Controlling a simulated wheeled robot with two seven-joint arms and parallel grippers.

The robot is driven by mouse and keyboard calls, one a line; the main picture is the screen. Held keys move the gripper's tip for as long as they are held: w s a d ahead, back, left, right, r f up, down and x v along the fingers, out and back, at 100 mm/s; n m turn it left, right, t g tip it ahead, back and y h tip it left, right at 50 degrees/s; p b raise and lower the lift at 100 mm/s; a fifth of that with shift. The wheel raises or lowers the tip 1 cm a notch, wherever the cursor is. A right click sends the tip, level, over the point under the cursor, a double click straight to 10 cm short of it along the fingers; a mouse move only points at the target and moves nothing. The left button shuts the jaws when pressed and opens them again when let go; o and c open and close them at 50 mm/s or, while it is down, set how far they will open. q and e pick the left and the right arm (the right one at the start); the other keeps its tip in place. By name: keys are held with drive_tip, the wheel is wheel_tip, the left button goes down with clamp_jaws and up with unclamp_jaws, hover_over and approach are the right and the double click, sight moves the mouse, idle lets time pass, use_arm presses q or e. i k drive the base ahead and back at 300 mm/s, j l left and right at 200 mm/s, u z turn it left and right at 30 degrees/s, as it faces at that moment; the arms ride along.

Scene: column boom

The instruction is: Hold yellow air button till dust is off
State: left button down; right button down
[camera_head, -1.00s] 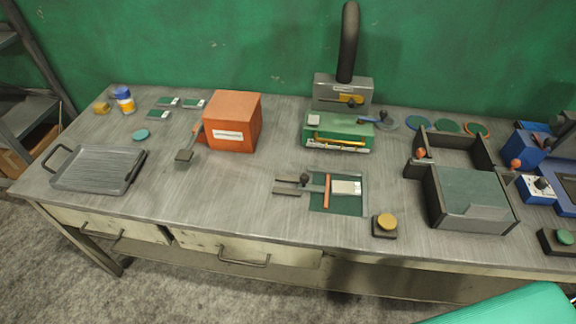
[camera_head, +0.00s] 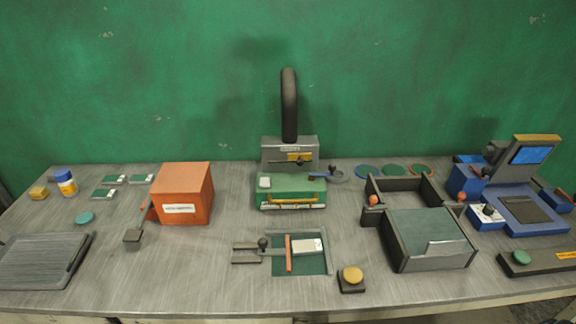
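The yellow air button (camera_head: 352,274) sits on a small dark block near the front edge of the bench, right of centre. Left of it is a dark green recessed plate (camera_head: 290,266) with a pale card-like piece (camera_head: 307,247), an orange bar (camera_head: 288,254) and a black-knobbed slide (camera_head: 262,246). I cannot make out dust on the piece at this size. Nothing touches the button. Neither of my grippers is in view.
Behind the plate stand a green unit (camera_head: 291,191) and a grey box with a black hose (camera_head: 289,105). An orange box (camera_head: 183,193) is to the left, a dark lidded bin (camera_head: 430,238) to the right. A blue machine with a screen (camera_head: 535,155) and a green button (camera_head: 521,257) are far right.

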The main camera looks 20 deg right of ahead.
sight(352, 275)
drive_tip(key=l+z, duration=0.15)
drive_tip(key=z, duration=1.05)
